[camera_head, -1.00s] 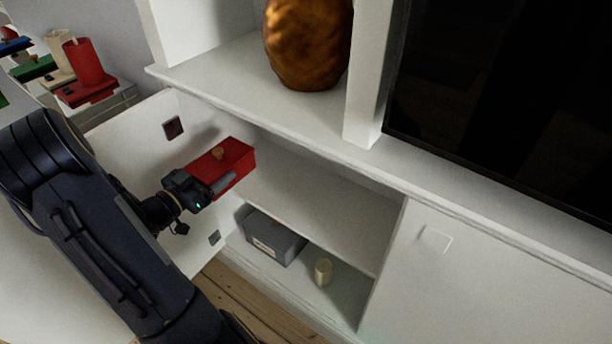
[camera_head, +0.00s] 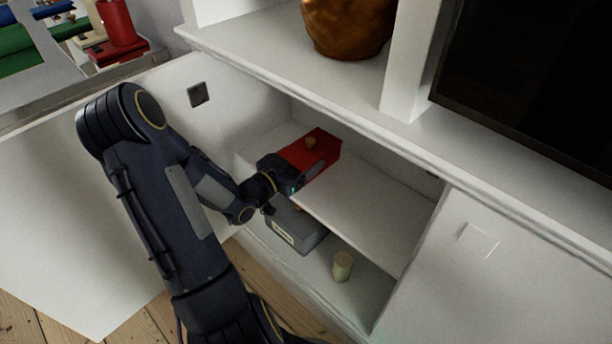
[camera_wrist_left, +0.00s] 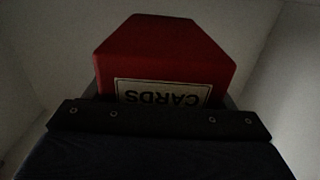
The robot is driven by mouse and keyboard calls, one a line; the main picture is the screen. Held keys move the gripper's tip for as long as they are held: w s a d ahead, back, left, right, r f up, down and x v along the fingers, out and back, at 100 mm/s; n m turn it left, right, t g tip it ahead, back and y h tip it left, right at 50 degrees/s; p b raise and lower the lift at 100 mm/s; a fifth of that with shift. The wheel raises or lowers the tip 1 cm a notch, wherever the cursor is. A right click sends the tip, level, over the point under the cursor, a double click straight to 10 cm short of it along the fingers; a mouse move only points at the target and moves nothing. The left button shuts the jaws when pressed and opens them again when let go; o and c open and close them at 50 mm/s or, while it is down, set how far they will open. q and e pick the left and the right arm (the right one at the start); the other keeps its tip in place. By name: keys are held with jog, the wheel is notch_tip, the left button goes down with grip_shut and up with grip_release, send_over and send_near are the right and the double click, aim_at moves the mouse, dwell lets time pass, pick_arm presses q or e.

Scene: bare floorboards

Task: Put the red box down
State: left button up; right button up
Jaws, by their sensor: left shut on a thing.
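The red box (camera_head: 319,152) is inside the open white cabinet, at the upper shelf (camera_head: 365,205). I cannot tell whether it touches the shelf. My left gripper (camera_head: 306,177) is shut on its near end. In the left wrist view the red box (camera_wrist_left: 165,52) fills the middle, with a label reading CARDS upside down. The fingers are mostly hidden there behind the dark gripper body. My right gripper is not in view.
A grey box (camera_head: 292,228) and a small cream cylinder (camera_head: 342,266) stand on the lower shelf. The open cabinet door (camera_head: 85,215) is at the left. A bronze vase (camera_head: 348,25) stands on the top. The shelf right of the red box is clear.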

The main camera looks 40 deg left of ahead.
pick_arm(q)
jog(key=shift+w+d+f, duration=0.25)
jog(key=shift+f, duration=0.2)
jog(key=shift+w+d+f+b, duration=0.15)
jog(key=shift+f+b, duration=0.75)
jog(key=shift+f, duration=0.75)
jog(key=shift+f, duration=0.15)
jog(key=o, duration=2)
jog(key=shift+r, duration=0.3)
jog(key=s, duration=0.4)
jog(key=s+p, duration=0.1)
jog(key=s, duration=0.3)
jog(key=s+a+p, duration=0.1)
jog(key=s, duration=0.3)
jog(key=shift+f, duration=0.15)
